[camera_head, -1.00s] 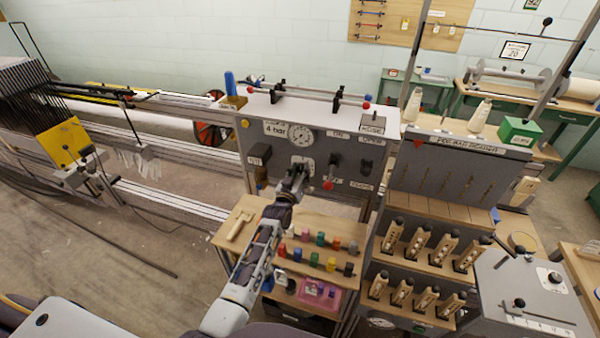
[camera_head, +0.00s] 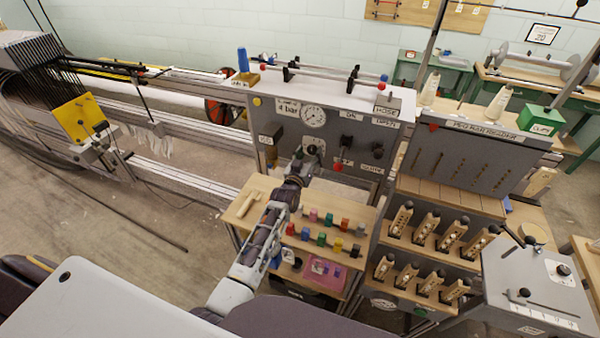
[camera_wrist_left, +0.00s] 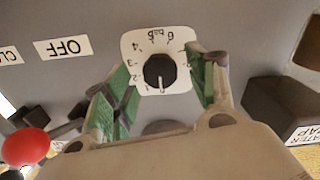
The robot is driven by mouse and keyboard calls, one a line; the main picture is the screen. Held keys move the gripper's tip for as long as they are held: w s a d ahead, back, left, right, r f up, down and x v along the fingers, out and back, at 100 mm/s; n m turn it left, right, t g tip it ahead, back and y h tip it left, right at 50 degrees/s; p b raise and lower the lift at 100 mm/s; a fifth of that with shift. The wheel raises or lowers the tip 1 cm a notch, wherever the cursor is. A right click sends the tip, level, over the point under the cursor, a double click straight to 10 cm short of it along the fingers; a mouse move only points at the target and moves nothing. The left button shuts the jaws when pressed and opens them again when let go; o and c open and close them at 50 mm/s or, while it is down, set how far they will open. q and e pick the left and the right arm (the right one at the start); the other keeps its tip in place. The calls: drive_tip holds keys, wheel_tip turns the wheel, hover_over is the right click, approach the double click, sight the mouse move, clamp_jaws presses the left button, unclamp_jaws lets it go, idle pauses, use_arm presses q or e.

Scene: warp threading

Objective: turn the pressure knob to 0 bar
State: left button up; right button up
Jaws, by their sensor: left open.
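The pressure knob (camera_wrist_left: 160,72) is a round black knob on a white dial plate with numbers and "bar". In the wrist view the plate appears upside down, and a pale mark shows at the knob's lower edge; the number there is too small to read surely. My left gripper (camera_wrist_left: 162,90) is open, its green-padded fingers on either side of the knob, with gaps to it. In the head view the left gripper (camera_head: 300,167) is just below the dial plate (camera_head: 315,147) on the grey panel. The gauge (camera_head: 313,117) sits above, beside a "4 bar" label. My right gripper is not visible.
In the wrist view a red ball (camera_wrist_left: 25,147) on a lever is at lower left, and a dark block (camera_wrist_left: 280,108) is at right. In the head view a wooden shelf (camera_head: 240,212) with coloured pegs lies below the panel.

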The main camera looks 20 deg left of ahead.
use_arm(q)
drive_tip(key=s, duration=1)
drive_tip(key=shift+s+a, duration=0.15)
drive_tip(key=shift+s, duration=0.15)
drive_tip(key=shift+s+f, duration=0.1)
drive_tip(key=shift+f, duration=0.05)
idle(0.6)
drive_tip(key=s+f+m+g, duration=0.25)
drive_tip(key=s+g, duration=0.45)
drive_tip(key=s, duration=0.8)
drive_tip(key=s+f+m+g, duration=0.25)
drive_tip(key=s+g, duration=0.45)
drive_tip(key=s, duration=0.8)
wheel_tip(320, 180, down, 35)
drive_tip(key=s+g, duration=0.2)
drive_tip(key=s+a+f, duration=0.2)
drive_tip(key=s+f, duration=0.8)
drive_tip(key=s, duration=0.1)
drive_tip(key=s+a+f+g+b, duration=0.1)
drive_tip(key=s+a+f, duration=0.1)
drive_tip(key=s+f, duration=0.8)
drive_tip(key=shift+s+a+n+y, duration=0.3)
drive_tip(key=shift+s+a, duration=0.1)
drive_tip(key=shift+s, duration=0.3)
